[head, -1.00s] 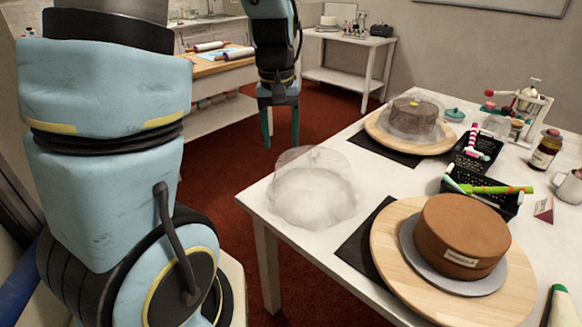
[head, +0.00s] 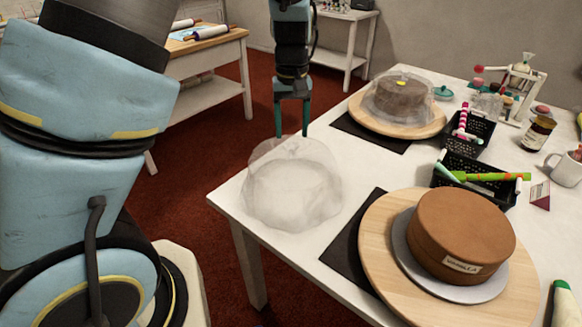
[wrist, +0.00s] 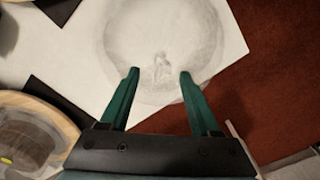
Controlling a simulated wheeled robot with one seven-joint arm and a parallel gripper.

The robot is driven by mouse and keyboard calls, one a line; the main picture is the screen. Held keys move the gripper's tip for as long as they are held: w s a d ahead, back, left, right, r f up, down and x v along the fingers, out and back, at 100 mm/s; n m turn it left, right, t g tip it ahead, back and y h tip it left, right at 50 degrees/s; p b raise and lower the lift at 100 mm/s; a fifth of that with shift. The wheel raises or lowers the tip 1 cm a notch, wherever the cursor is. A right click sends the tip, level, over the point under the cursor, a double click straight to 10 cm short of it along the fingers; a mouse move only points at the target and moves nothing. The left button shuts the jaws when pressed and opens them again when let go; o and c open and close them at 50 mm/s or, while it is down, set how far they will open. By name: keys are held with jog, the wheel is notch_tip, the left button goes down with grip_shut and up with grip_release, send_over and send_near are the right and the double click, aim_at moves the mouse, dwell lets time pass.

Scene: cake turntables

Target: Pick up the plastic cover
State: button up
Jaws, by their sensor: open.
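A clear plastic cover (head: 290,190) stands dome-up on the near left corner of the white table, with nothing visible under it. It also shows in the wrist view (wrist: 165,45), ahead of the fingers. My gripper (head: 292,132) points down with its fingers apart and empty, just behind the cover's top in the head view. In the wrist view the open green fingertips (wrist: 158,73) frame the cover's near part. I cannot tell whether they touch it. A second clear cover (head: 425,88) sits over a dark cake on the back turntable.
A brown cake (head: 460,235) stands uncovered on the front wooden turntable (head: 380,245), right of the cover. Black baskets (head: 470,180) with tools, a jar (head: 537,133) and a mug (head: 566,168) are further right. The table's left edge borders open red floor.

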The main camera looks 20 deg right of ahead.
aim_at(292, 147)
jog(key=shift+f+p, duration=0.9)
jog(key=shift+f, duration=1.75)
jog(key=shift+c, duration=0.3)
grip_shut()
